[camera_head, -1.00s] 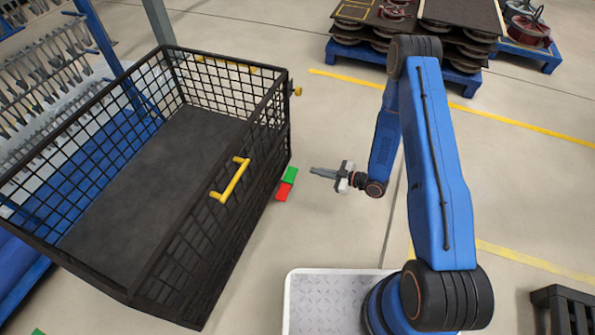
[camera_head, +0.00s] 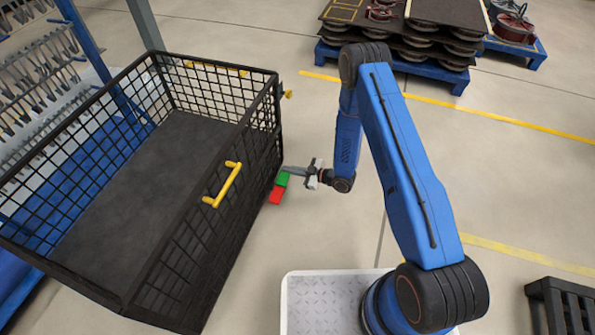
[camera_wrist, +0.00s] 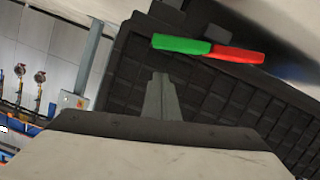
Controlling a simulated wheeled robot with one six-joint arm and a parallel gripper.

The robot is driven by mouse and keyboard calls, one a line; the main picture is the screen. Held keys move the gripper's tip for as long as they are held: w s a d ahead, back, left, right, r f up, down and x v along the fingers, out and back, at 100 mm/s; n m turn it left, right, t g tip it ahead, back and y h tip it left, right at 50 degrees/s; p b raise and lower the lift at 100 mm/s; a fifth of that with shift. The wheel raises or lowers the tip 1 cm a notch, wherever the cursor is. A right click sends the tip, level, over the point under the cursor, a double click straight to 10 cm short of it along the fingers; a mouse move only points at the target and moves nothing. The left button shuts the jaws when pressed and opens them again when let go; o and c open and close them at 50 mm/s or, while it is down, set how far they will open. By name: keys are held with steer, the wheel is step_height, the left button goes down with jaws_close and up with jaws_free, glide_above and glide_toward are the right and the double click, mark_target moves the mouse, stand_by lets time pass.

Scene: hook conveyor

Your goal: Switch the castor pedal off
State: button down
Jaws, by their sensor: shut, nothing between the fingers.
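The castor pedal has a green half (camera_head: 282,179) and a red half (camera_head: 275,196). It sticks out low at the right side of the black mesh cart (camera_head: 190,262). In the wrist view the green half (camera_wrist: 181,44) is at the left and the red half (camera_wrist: 238,54) at the right. My gripper (camera_head: 288,171) is shut and empty, with its fingertips at the green half in the head view. In the wrist view the shut fingers (camera_wrist: 161,85) point at the green half, with a small gap in the picture. I cannot tell whether they touch it.
A yellow handle (camera_head: 223,185) is on the cart's near side. A rack with hooks (camera_head: 35,75) stands at the left. Pallets with stacked dark boards (camera_head: 405,40) are at the back.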

steer(key=shift+w+d+f, duration=0.1)
steer(key=shift+w+f, duration=0.05)
steer(key=shift+f, duration=0.7)
steer(key=shift+w+d+f, duration=0.1)
steer(key=shift+w+f, duration=0.05)
steer(key=shift+f, duration=0.65)
steer(key=shift+w+d+f+m, duration=0.1)
steer(key=shift+w+f+m, duration=0.1)
steer(key=shift+f+m, duration=0.15)
steer(key=shift+w+d+f+m+g, duration=0.1)
steer(key=shift+w+f+m+g, duration=0.15)
steer(key=shift+f, duration=0.2)
steer(key=shift+w+d+f+m+g, duration=0.1)
steer(key=shift+f+m, duration=0.2)
steer(key=shift+f, duration=0.15)
steer(key=shift+w+f+m+g, duration=0.2)
steer(key=shift+f+m, duration=0.1)
steer(key=shift+f, duration=0.15)
steer(key=shift+f, duration=0.15)
